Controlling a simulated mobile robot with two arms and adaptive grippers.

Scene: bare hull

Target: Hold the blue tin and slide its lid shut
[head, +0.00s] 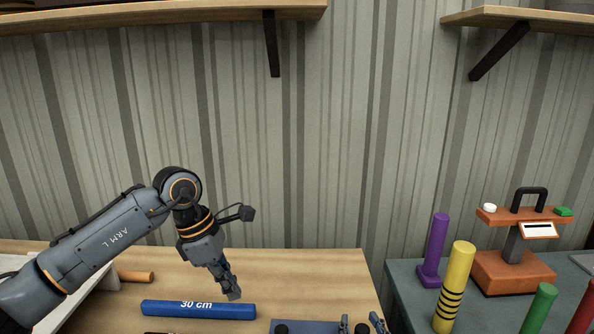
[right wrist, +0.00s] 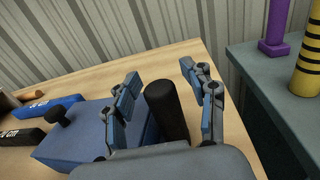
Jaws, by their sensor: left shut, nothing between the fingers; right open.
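The blue tin (head: 308,325) lies at the bottom edge of the head view, mostly cut off. In the right wrist view its flat blue top (right wrist: 85,143) carries a small black knob (right wrist: 62,117). A thicker black upright post (right wrist: 166,112) stands at the tin's right part. My right gripper (right wrist: 168,98) is open, with one finger on each side of this post; I cannot tell whether they touch it. Its fingertips also show at the bottom of the head view (head: 361,325). My left gripper (head: 232,294) is shut and empty, pointing down near the blue bar's right end.
A blue bar marked 30 cm (head: 198,309) lies on the wooden table (head: 330,275). A dark bar (right wrist: 22,140) lies left of the tin. A grey table at right holds purple (head: 435,250) and yellow (head: 453,287) cylinders and an orange stand (head: 512,270). Shelves hang above.

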